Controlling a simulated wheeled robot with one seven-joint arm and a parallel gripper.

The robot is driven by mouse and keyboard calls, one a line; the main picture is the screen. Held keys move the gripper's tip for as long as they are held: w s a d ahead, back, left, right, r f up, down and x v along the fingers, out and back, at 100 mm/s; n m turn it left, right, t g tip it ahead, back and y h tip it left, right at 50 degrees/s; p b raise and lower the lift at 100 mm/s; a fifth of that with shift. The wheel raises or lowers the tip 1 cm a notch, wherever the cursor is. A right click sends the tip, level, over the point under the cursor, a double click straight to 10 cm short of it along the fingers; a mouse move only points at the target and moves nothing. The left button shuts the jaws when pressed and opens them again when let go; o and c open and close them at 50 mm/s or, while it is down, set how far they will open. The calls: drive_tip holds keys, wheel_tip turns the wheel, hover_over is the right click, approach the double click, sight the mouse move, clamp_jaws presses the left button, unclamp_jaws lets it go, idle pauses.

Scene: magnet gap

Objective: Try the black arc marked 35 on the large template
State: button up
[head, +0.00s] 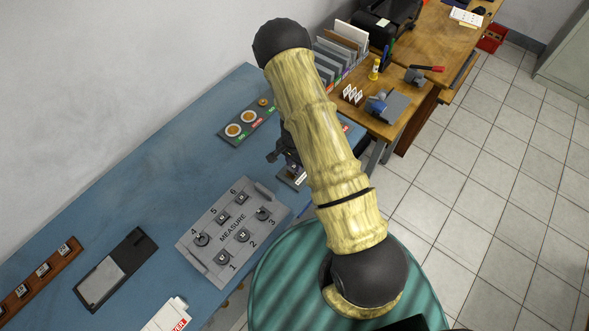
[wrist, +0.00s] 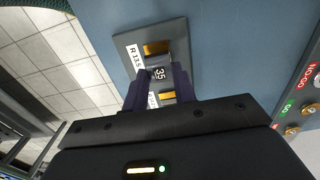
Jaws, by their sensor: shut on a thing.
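My gripper (wrist: 158,76) is shut on the black arc marked 35 (wrist: 160,74), whose white number faces the wrist camera. It holds the arc over a grey template plate (wrist: 128,40). The plate carries a white label reading R 13.5 (wrist: 136,55) and a brass-coloured part (wrist: 155,47). A second label and brass part (wrist: 167,95) are partly hidden by the fingers. I cannot tell whether the arc touches the plate. In the head view my gripper (head: 287,158) is over the plate (head: 296,184), partly behind my arm.
A grey MEASURE tray (head: 250,272) with several numbered posts stands left of the plate on the blue bench (head: 165,180). A GO/NO-GO board (head: 228,141) lies behind it. A black-framed pad (head: 117,268) and a wooden rack (head: 38,283) are at the left. Bare bench lies between.

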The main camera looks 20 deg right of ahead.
drive_tip(key=shift+r+p, duration=0.7)
drive_tip(key=shift+r, duration=0.45)
drive_tip(key=shift+f, duration=0.1)
drive_tip(key=shift+f+n+b, duration=0.15)
drive_tip(key=shift+n+b, duration=0.6)
drive_tip(key=shift+n, duration=0.15)
drive_tip(key=n+b, duration=0.2)
drive_tip(key=n, duration=0.1)
drive_tip(key=shift+w+f+n, duration=0.1)
drive_tip(key=shift+f+n, duration=0.05)
drive_tip(key=shift+n, duration=0.25)
drive_tip(key=n+b, duration=0.2)
drive_tip(key=n, duration=0.1)
drive_tip(key=shift+n, duration=0.4)
drive_tip(key=shift+r+n, duration=0.35)
drive_tip(key=shift+n, duration=0.35)
